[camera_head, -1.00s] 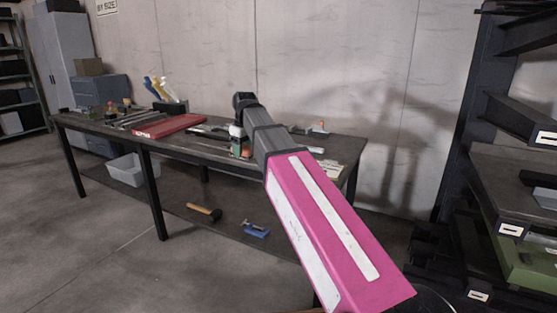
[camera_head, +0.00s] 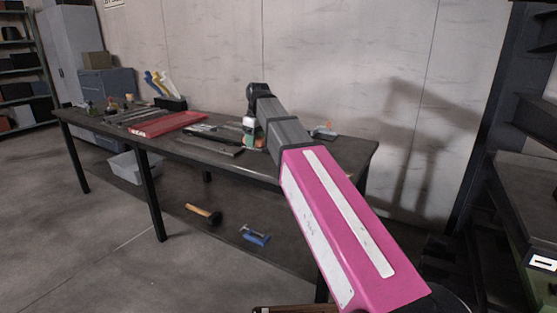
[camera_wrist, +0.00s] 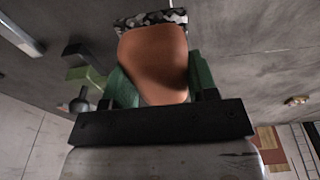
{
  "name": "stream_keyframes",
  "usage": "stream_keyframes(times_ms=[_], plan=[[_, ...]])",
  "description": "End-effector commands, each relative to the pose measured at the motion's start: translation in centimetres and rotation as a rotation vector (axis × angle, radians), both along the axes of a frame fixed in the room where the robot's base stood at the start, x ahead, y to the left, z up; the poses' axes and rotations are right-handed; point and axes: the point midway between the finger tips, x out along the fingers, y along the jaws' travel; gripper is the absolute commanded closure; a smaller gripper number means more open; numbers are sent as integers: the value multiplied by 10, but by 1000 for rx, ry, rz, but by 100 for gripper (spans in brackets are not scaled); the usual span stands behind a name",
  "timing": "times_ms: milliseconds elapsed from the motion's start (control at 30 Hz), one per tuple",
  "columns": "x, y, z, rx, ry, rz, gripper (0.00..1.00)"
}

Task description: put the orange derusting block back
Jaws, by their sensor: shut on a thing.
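The orange derusting block (camera_wrist: 155,62) fills the upper middle of the wrist view. It is a smooth, rounded orange-brown block, held between the two green fingers of my gripper (camera_wrist: 160,82). My gripper is shut on it. A black-and-white mottled piece (camera_wrist: 152,18) shows just beyond the block's top edge; I cannot tell whether they touch. In the head view, my gripper (camera_head: 249,138) is over the right half of the workbench (camera_head: 210,158), partly hidden by my own pink and grey arm.
A red case (camera_head: 168,125), a rack with yellow and blue handles (camera_head: 168,98) and flat tools lie on the bench's left half. A small grey-and-orange item (camera_head: 324,132) is near its right end. A hammer (camera_head: 204,214) and a blue clamp (camera_head: 255,236) lie below.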

Motion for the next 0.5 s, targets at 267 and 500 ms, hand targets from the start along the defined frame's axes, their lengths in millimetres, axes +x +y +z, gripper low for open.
stream_keyframes(times_ms=[267,500], plan=[[26,-52,-34,-1,1,-4,69],[40,-79,-53,0,0,-1,69]])
